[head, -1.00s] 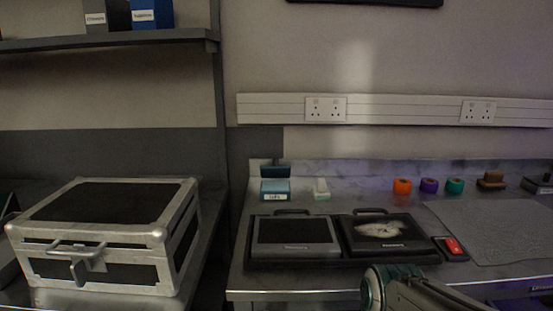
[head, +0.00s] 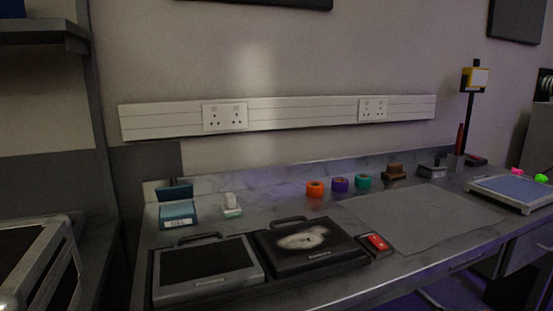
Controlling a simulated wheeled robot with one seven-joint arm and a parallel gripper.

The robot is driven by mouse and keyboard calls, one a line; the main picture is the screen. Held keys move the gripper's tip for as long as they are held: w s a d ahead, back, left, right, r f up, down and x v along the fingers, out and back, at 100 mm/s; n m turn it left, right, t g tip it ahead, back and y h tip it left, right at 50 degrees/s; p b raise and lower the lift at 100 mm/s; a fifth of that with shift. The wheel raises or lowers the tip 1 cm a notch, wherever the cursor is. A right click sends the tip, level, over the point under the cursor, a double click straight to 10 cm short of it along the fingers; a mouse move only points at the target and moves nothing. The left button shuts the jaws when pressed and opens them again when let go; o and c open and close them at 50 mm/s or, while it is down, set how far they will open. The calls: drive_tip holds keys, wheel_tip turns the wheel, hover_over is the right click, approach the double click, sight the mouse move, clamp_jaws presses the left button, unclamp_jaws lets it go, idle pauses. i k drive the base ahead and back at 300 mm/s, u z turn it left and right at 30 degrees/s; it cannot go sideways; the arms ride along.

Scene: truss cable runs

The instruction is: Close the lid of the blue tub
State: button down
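The blue tub (head: 178,214) is a small light-blue box with a white label on its front. It stands at the back left of the grey bench, near the wall. A darker blue panel (head: 174,191), which looks like its raised lid, stands up at the tub's back edge. The inside of the tub is hard to make out. My gripper is not in view.
Two dark flat cases (head: 206,268) (head: 308,243) lie in front of the tub. A small white item (head: 231,205) stands right of it. Orange, purple and teal rolls (head: 341,185) and a grey mat (head: 420,215) are farther right. A metal-edged case (head: 38,262) is at left.

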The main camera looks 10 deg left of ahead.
sight(175, 192)
drive_tip(key=z, duration=0.5)
drive_tip(key=k, duration=0.95)
drive_tip(key=u, duration=1.2)
drive_tip(key=i, duration=0.45)
